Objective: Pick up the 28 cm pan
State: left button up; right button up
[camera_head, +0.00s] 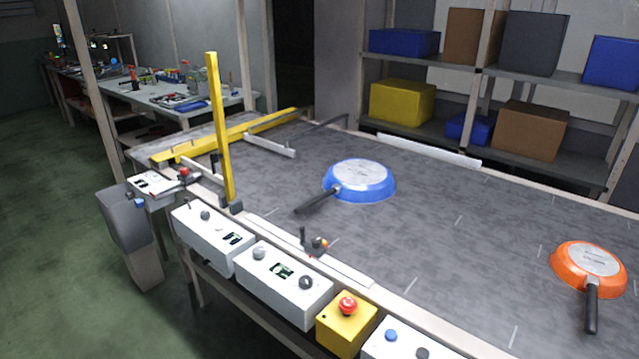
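Two pans lie upside down on the grey conveyor (440,240), apart from each other. A blue pan (361,181) is near the middle, its dark handle pointing to the lower left. An orange pan (589,267) is at the right, its dark handle pointing down toward the near edge. Their pale bases carry print too small to read, so I cannot tell which one is 28 cm. Neither of my grippers shows in the head view.
White control boxes and a yellow box with a red emergency button (347,304) line the conveyor's near edge. A yellow upright post (220,130) and yellow rail (230,133) stand at the left. Shelves with boxes (402,102) are behind. The belt between the pans is clear.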

aim_at(354, 181)
jog(key=j+z, duration=0.1)
jog(key=z, duration=0.35)
jog(key=i+j+z, duration=0.1)
jog(key=z, duration=0.4)
jog(key=j+z, duration=0.2)
jog(key=z, duration=0.25)
jog(key=j+z, duration=0.25)
jog(key=j, duration=0.25)
jog(key=j+z, duration=0.2)
jog(key=j, duration=0.3)
jog(key=k+j+z, duration=0.25)
jog(key=j, duration=0.2)
jog(key=j+z, duration=0.2)
jog(key=j, duration=0.25)
